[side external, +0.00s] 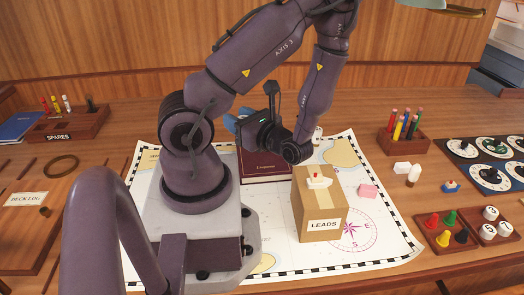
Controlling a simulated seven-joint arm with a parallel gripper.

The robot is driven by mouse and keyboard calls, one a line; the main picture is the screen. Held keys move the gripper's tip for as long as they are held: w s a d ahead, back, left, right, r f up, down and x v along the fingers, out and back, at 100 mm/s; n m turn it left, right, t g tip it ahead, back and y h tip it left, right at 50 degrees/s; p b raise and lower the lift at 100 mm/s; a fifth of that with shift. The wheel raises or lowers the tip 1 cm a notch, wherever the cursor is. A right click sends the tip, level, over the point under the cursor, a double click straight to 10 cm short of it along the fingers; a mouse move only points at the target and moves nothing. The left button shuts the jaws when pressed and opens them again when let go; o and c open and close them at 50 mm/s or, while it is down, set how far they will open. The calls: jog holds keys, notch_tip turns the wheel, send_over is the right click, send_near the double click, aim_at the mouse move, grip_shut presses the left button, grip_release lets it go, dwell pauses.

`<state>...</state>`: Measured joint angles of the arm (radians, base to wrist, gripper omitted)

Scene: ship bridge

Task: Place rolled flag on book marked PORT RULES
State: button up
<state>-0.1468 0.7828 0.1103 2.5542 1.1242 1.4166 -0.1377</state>
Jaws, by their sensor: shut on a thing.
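My gripper (238,124) is up behind my arm's base column, above the back part of the chart, pointing left and away from the camera. A small blue piece (230,124) shows at its fingers, and the gripper is shut on it. It is too small and too much covered to tell whether it is the rolled flag. A dark red book (272,177) lies below the gripper, partly hidden by my arm. The lettering on its cover is too small to read surely. I see no book with a readable PORT RULES mark.
A pencil holder (403,140), peg tray (447,238) and SPARES rack (85,125) stand around.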

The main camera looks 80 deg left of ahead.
jog(key=w+a+f, duration=0.1)
jog(key=a+f, duration=0.2)
jog(key=a, duration=0.1)
jog(key=w+a+f, duration=0.2)
jog(key=a+f, duration=0.1)
jog(key=a, duration=0.1)
jog(key=w+a+f, duration=0.2)
jog(key=a+f, duration=0.1)
jog(key=a, duration=0.1)
jog(key=shift+w+f, duration=0.1)
jog(key=shift+f, duration=0.05)
jog(key=shift+w+a+f, duration=0.1)
jog(key=shift+a+f, duration=0.05)
jog(key=shift+f, duration=0.75)
jog(key=shift+a+f, duration=0.1)
jog(key=shift+f, duration=0.8)
jog(key=shift+f, duration=0.1)
jog(key=o, duration=0.9)
